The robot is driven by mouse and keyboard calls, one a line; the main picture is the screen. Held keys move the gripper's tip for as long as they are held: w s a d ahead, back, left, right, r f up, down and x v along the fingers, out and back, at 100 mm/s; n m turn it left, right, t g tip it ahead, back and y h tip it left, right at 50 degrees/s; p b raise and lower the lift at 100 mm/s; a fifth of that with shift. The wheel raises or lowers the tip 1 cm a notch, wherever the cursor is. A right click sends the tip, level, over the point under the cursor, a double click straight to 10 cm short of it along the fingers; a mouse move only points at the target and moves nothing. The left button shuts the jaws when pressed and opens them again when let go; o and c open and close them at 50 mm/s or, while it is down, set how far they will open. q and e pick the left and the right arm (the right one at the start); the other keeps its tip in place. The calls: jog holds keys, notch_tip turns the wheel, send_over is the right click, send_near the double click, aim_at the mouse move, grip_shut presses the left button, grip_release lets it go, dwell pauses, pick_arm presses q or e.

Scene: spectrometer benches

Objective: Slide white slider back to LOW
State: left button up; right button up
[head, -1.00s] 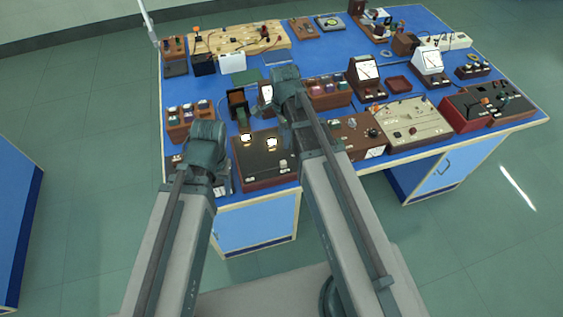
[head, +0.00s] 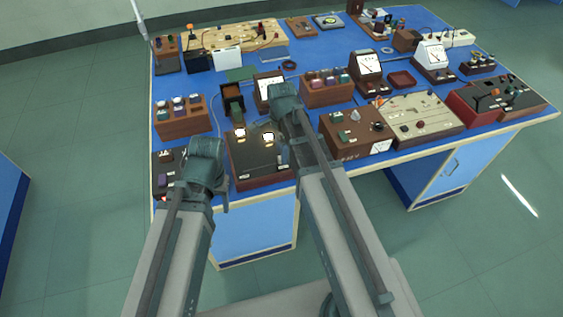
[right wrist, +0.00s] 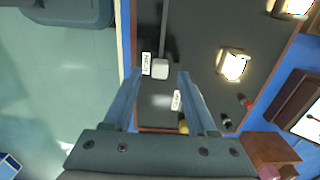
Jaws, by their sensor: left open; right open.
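The white slider (right wrist: 160,68) is a small pale square knob at the end of a long dark slot in a dark box top (right wrist: 190,45). A white label (right wrist: 146,64) lies beside it; its lettering is too small to read surely. My right gripper (right wrist: 160,76) is open, with the slider between its fingertips in this picture; I cannot tell whether they touch it. In the head view, the dark box (head: 248,162) stands at the bench's front, the slider hidden by my right arm. My right gripper (head: 284,98) and open left gripper (head: 207,165) are mostly hidden behind their wrists.
Two lit lamps (right wrist: 232,65) and small coloured terminals (right wrist: 245,102) share the box top. A wooden box with buttons (head: 183,121) stands left. A brown box with knobs (head: 355,130) stands close right. The blue bench (head: 222,84) is crowded with instruments.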

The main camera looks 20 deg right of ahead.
notch_tip(320, 180, down, 2)
jog(key=shift+f+b, duration=0.1)
jog(key=shift+b, duration=0.55)
grip_shut()
dwell(1.0)
